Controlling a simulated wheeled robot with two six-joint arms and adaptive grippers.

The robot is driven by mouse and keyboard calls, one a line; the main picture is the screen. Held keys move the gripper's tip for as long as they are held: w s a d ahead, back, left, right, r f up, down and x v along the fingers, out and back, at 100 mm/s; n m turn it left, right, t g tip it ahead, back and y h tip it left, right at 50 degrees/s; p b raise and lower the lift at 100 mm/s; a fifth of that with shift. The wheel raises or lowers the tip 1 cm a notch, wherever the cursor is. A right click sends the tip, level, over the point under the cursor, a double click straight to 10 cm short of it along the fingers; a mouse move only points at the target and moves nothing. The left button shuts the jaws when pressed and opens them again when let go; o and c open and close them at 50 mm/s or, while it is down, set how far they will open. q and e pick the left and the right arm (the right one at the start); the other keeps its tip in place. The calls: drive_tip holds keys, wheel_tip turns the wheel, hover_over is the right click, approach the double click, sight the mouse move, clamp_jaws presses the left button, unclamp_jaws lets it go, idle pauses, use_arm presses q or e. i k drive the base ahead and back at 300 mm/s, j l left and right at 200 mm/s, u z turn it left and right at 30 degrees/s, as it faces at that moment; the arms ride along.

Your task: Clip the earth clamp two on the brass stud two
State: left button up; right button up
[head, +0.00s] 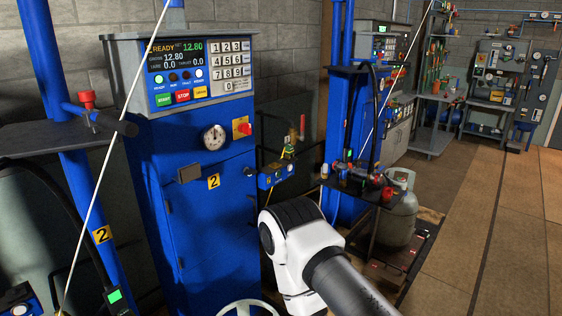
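A small green-and-yellow item (288,150) sits above a small blue box (270,177), right of the blue cabinet marked 2 (195,245). It may be the earth clamp, but it is too small to tell. I cannot make out a brass stud for certain. My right arm comes in from the bottom right, and its white joint partly covers the space in front of the cabinet's right side. Neither gripper shows in the head view.
The cabinet's top panel (180,75) reads READY. A blue post (75,190) and dark shelf (50,138) stand at left. At right, a grey gas cylinder (398,210) stands on a dark platform. A white handwheel (247,308) is low in front. Floor at right is clear.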

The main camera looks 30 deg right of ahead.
sight(289, 150)
drive_tip(key=k+l+u, duration=0.1)
drive_tip(key=l, duration=0.5)
drive_tip(key=k+l+u, duration=0.1)
drive_tip(key=l, duration=0.55)
drive_tip(key=i+l+u, duration=0.2)
drive_tip(key=l, duration=0.4)
drive_tip(key=l+u, duration=0.2)
drive_tip(key=l, duration=0.35)
drive_tip(key=l+u, duration=0.2)
drive_tip(key=l, duration=0.35)
drive_tip(key=k+l+u, duration=0.2)
drive_tip(key=l, duration=0.4)
drive_tip(key=l+u, duration=0.2)
drive_tip(key=l, duration=0.4)
drive_tip(key=k+l+u, duration=0.2)
drive_tip(key=l, duration=0.35)
drive_tip(key=i+l+u, duration=0.1)
drive_tip(key=l, duration=0.3)
drive_tip(key=i+l+u, duration=0.1)
drive_tip(key=l, duration=0.35)
drive_tip(key=i+l+u, duration=0.15)
drive_tip(key=l, duration=0.3)
drive_tip(key=i+l+u, duration=0.1)
drive_tip(key=l, duration=0.35)
drive_tip(key=i, duration=0.1)
